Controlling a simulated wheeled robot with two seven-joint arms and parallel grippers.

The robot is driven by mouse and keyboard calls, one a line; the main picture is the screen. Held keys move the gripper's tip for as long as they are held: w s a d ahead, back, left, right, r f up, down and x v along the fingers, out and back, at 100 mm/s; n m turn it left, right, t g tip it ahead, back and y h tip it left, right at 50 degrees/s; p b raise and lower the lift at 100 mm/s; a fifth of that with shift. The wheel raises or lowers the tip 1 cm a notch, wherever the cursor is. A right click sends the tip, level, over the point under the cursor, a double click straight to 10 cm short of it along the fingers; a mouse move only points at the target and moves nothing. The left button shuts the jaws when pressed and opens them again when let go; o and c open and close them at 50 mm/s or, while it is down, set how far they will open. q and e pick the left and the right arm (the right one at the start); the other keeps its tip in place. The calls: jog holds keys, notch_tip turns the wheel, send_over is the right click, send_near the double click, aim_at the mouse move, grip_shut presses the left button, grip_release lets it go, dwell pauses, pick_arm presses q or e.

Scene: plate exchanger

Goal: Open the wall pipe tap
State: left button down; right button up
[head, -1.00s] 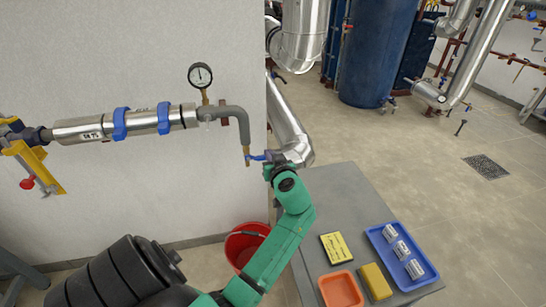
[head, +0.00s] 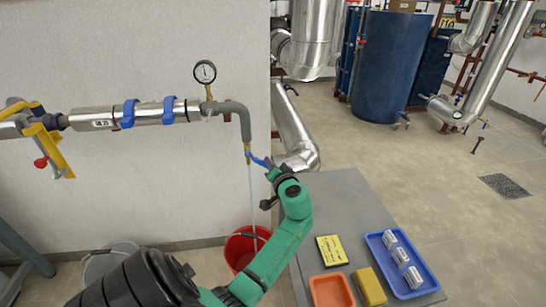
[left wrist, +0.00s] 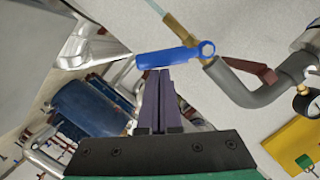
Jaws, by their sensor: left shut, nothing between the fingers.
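The wall pipe tap (head: 248,151) is a brass outlet at the end of the grey downward pipe bend (head: 243,120). Its blue lever (head: 260,161) points right and slopes down. A thin pale stream of water (head: 252,200) runs from the outlet into the red bucket (head: 238,252) below. My left gripper (head: 270,169) is at the lever's free end. In the left wrist view, the shut, empty fingertips (left wrist: 158,73) are right at the side of the blue lever (left wrist: 168,58); I cannot tell whether they touch. My right gripper is not in view.
A pressure gauge (head: 205,72) stands on the pipe above the tap. A grey table (head: 335,195) at the right holds a blue tray (head: 420,285), an orange container (head: 332,291), and yellow items. A grey bucket (head: 105,262) stands by the wall.

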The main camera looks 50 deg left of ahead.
pick_arm(q)
jog(key=m, duration=0.1)
jog(key=f+m+b, duration=0.1)
jog(key=f+m, duration=0.1)
jog(key=shift+s+a+f+g+y+b, duration=0.2)
jog(key=shift+s+a+g+y+b, duration=0.1)
jog(key=shift+s+a+y, duration=0.1)
jog(key=shift+s+a+f+m+y+b, duration=0.25)
jog(key=shift+s+f+m, duration=0.15)
jog(key=shift+m, duration=0.6)
jog(key=shift+s+a+f+m+y+b, duration=0.25)
jog(key=shift+s+m+y, duration=0.1)
jog(key=shift+m, duration=0.65)
jog(key=shift+s+a+f+m+y+b, duration=0.25)
jog(key=shift+s+f+m, duration=0.15)
jog(key=shift+m, duration=0.6)
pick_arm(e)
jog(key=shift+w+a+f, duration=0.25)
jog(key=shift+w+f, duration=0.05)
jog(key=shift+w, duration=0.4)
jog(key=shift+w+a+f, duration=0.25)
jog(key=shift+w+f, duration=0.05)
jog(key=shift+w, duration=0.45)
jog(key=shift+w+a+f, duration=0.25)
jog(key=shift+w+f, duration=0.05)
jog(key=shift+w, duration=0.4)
